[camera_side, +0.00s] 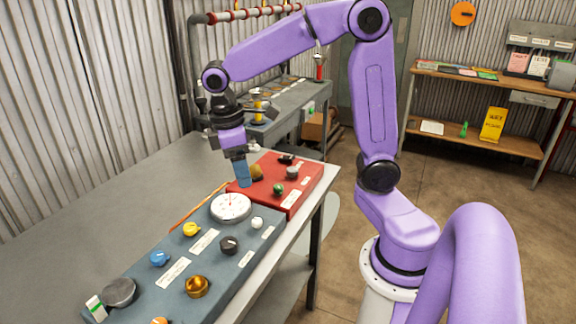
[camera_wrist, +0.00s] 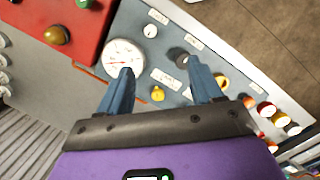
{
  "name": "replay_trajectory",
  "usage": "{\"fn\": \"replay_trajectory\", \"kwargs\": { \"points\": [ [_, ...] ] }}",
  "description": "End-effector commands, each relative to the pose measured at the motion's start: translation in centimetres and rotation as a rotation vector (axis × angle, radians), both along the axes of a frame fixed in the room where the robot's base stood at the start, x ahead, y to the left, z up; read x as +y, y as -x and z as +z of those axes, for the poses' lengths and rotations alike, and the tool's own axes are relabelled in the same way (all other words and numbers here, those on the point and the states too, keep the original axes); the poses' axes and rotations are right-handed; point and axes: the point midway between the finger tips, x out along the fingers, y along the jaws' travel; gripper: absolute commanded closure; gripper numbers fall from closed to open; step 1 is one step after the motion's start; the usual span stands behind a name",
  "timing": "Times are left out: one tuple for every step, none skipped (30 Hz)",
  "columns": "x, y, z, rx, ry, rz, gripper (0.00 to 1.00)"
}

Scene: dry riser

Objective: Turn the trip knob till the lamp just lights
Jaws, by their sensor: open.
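I cannot read the labels, so which knob is the trip knob is unclear. The blue-grey panel (camera_side: 140,270) carries a black knob (camera_side: 229,245), a yellow knob (camera_side: 191,229), a blue knob (camera_side: 159,258), a brass knob (camera_side: 197,286) and a white round dial (camera_side: 231,207). A small white dome (camera_side: 257,223), possibly the lamp, looks unlit. My gripper (camera_side: 243,184) is open and empty, pointing down above the panels near the dial. In the wrist view its blue fingers (camera_wrist: 162,70) stand apart, and the black knob (camera_wrist: 180,57) shows beside the right fingertip, partly hidden.
A red panel (camera_side: 303,186) adjoins the far end, with an amber dome (camera_side: 257,172), a green knob (camera_side: 278,190) and a grey knob (camera_side: 292,172). A grey disc (camera_side: 119,293) lies at the near left. The bench top (camera_side: 120,225) left of the panels is clear.

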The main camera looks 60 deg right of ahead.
Motion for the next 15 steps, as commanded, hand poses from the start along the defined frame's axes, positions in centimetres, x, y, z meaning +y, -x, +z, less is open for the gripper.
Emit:
{"fn": "replay_trajectory", "kwargs": {
  "points": [
    [-1.4, -1.8, 0.1, 0.014, 0.013, -0.044, 0.34],
    [-2.3, -2.7, 0.1, 0.022, 0.019, -0.065, 0.34],
    [-3.4, -3.8, 0.2, 0.032, 0.027, -0.093, 0.34],
    [-4.4, -4.6, 0.3, 0.041, 0.033, -0.115, 0.34],
    [-5.4, -5.4, 0.3, 0.05, 0.038, -0.136, 0.34],
    [-6.8, -6.3, 0.4, 0.062, 0.045, -0.166, 0.34],
    [-7.9, -7.0, 0.4, 0.071, 0.05, -0.188, 0.34],
    [-9.0, -7.6, 0.4, 0.081, 0.054, -0.208, 0.34],
    [-10.5, -8.4, 0.4, 0.094, 0.059, -0.239, 0.34],
    [-11.7, -8.9, 0.4, 0.104, 0.062, -0.26, 0.34],
    [-13.0, -9.3, 0.3, 0.116, 0.065, -0.284, 0.34],
    [-14.7, -9.8, 0.3, 0.13, 0.069, -0.313, 0.34],
    [-16.0, -10.1, 0.2, 0.14, 0.07, -0.336, 0.34],
    [-17.3, -10.3, 0.2, 0.151, 0.072, -0.358, 0.34],
    [-18.9, -10.6, 0.1, 0.165, 0.073, -0.386, 0.34]
  ]
}}
